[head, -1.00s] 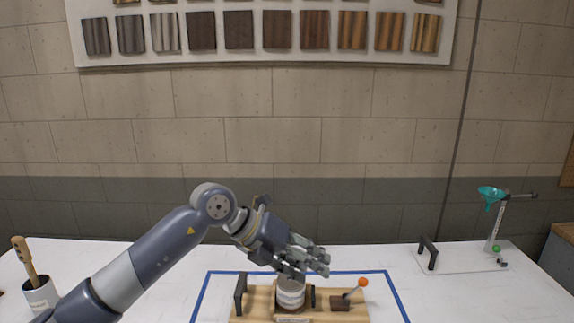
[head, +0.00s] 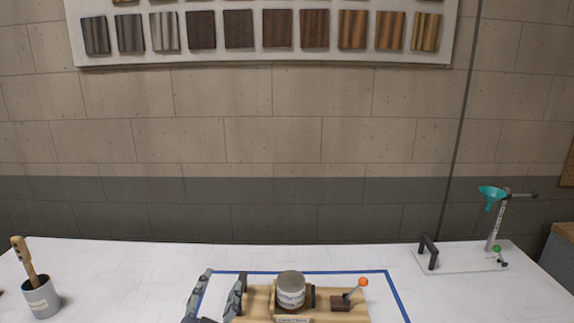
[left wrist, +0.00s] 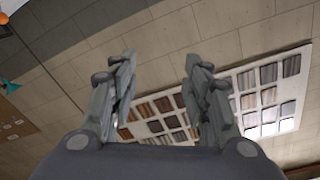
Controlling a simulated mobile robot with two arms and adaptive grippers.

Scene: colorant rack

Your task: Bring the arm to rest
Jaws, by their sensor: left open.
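My left gripper (head: 213,298) is at the bottom of the head view, left of the jar, with its fingers pointing up. In the left wrist view the left gripper (left wrist: 158,90) has its two fingers spread apart with nothing between them. Behind them are the wall and the sample board. The grey-lidded jar (head: 291,290) stands upright on a wooden fixture (head: 262,300) inside the blue outline. The gripper is apart from the jar. My right gripper does not show.
An orange-knobbed lever (head: 357,289) is on the fixture's right. A teal funnel (head: 492,195) hangs on a stand at the right. A grey cup (head: 42,300) with a wooden-handled tool is at far left. The table's middle back is clear.

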